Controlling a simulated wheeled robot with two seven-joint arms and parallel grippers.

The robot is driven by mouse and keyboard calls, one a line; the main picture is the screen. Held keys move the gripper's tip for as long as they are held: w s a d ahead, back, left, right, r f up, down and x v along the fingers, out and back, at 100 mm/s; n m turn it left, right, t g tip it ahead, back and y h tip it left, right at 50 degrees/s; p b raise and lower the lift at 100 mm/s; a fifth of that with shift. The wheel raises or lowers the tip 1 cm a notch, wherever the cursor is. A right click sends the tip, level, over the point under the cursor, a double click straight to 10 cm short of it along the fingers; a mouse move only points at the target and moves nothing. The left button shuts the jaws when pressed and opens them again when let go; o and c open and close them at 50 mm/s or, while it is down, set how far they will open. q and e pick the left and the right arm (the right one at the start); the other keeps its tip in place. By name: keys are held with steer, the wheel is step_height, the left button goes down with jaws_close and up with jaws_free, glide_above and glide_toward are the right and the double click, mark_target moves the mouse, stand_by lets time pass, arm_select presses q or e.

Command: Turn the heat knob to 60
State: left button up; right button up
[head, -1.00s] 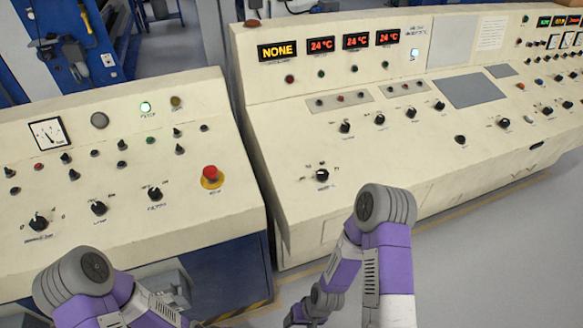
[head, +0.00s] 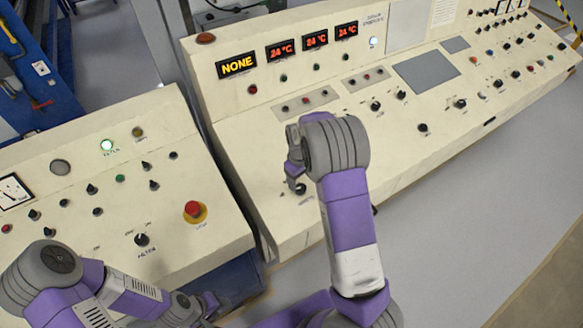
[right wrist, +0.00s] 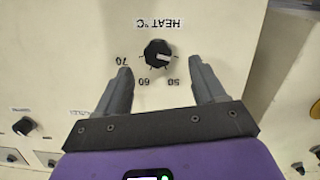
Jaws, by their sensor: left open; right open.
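The black heat knob (right wrist: 158,54) shows upside down in the right wrist view, under the HEAT °C label, with 50, 60 and 70 marks around it. In the head view the knob (head: 300,188) is partly hidden by my right arm. My left gripper (head: 208,304) is small and partly visible low in the head view, away from the knob.
The heat knob is on the sloping cream console (head: 250,150). Red displays (head: 282,50) read 24 °C, beside a yellow NONE display (head: 237,66). A second cream console (head: 110,220) at left carries knobs and a red stop button (head: 194,210).

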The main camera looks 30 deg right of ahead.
mark_target(301, 187)
steer(key=shift+w+d+r, duration=0.15)
steer(key=shift+w+r, duration=0.15)
steer(key=shift+r, duration=0.15)
steer(key=f, duration=0.5)
steer(key=shift+s+d+f, duration=0.15)
steer(key=shift+s+f, duration=0.05)
steer(key=shift+f, duration=0.9)
steer(key=c, duration=1.1)
steer(key=shift+o, duration=0.2)
